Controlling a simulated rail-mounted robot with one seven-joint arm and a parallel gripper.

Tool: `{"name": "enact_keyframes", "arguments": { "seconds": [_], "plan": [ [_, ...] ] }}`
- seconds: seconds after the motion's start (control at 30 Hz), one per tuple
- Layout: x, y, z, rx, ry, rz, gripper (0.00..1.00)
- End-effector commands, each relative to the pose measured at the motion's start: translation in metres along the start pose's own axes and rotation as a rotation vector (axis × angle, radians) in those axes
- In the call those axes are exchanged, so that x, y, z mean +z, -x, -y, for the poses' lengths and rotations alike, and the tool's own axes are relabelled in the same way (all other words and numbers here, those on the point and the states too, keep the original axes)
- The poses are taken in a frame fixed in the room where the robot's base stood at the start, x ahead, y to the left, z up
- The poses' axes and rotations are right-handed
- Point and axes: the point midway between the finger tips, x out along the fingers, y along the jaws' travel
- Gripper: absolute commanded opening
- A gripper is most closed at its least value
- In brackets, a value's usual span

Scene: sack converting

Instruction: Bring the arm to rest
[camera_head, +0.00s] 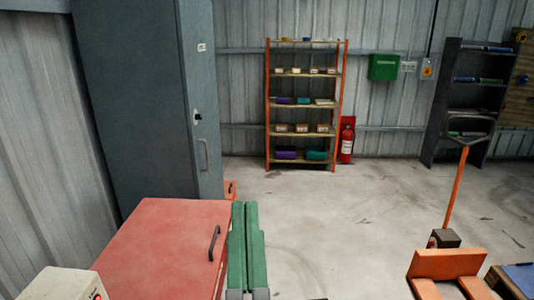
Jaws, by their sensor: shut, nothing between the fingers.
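My gripper (245,206) shows at the bottom centre, just right of the red cabinet. Its two long green fingers point away from me and lie side by side, shut and empty. Only the grey finger mounts show at the bottom edge; the rest of the arm is out of view. I cannot tell whether the fingers touch the cabinet's side or are apart from it.
A red cabinet (150,245) and a tall grey locker (140,95) stand left. An orange-framed shelf (268,110), fire extinguisher (347,143) and dark rack (440,105) line the back. An orange pallet truck (447,264) is at right. The middle floor (350,215) is clear.

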Motion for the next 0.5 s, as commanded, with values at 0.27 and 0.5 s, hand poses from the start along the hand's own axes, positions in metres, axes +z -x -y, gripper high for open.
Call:
{"name": "enact_keyframes", "arguments": {
  "seconds": [0.27,0.5],
  "plan": [
    [-0.168,-0.071,-0.01,0.067,0.066,-0.063,0.0],
    [-0.262,-0.129,-0.006,0.063,0.057,-0.06,0.0]
  ]
}}
